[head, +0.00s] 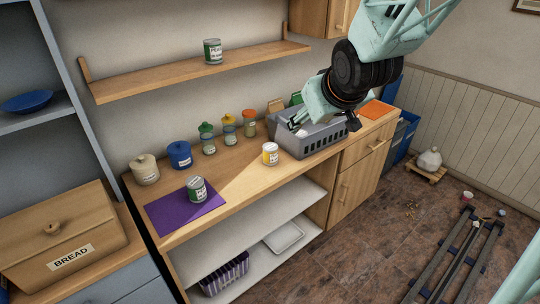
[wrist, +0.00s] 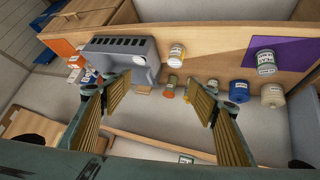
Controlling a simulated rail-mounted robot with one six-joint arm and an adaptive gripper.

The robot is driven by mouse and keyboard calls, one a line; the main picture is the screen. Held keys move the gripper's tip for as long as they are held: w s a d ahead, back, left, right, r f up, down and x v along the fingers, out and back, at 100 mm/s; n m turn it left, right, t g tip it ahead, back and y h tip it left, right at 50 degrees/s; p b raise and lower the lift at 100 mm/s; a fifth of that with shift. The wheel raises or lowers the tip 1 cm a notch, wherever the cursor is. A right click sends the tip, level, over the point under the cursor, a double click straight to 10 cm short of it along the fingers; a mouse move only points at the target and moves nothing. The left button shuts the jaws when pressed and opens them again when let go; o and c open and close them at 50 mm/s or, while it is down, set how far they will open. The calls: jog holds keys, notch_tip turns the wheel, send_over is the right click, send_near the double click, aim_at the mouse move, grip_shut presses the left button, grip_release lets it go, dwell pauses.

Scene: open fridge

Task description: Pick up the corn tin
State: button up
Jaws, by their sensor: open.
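A green-labelled tin (head: 197,189) stands on a purple mat (head: 165,217). Another green tin (head: 212,51) is on the wall shelf (head: 150,82). The grey crate (head: 318,143), several jars, a blue canister (head: 179,155) and a cream canister (head: 145,170) line the counter.

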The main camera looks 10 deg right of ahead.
jog(key=w+a+f+n+t+y, duration=0.1)
jog(key=w+f+n+t+y, duration=0.15)
jog(key=w+f, duration=1.3)
jog(key=w+a+f+t+y+b, duration=0.1)
jog(key=w+f+t+y, duration=0.2)
jog(key=f, duration=0.4)
jog(key=t, duration=0.2)
send_near(274, 154)
jog(key=shift+w+a+r+m, duration=0.15)
jog(key=shift+w+r+m, duration=0.25)
jog(key=shift+r+m, duration=0.1)
jog(key=shift+s+f+m+t, duration=0.25)
jog(key=shift+s+f+t, duration=0.2)
jog(key=shift+s+f, duration=0.3)
jog(key=shift+w+f, duration=0.1)
jog(key=shift+w, duration=0.15)
jog(key=shift+b+x, duration=0.4)
jog(key=shift+x, duration=3.75)
jog(key=shift+w, duration=0.2)
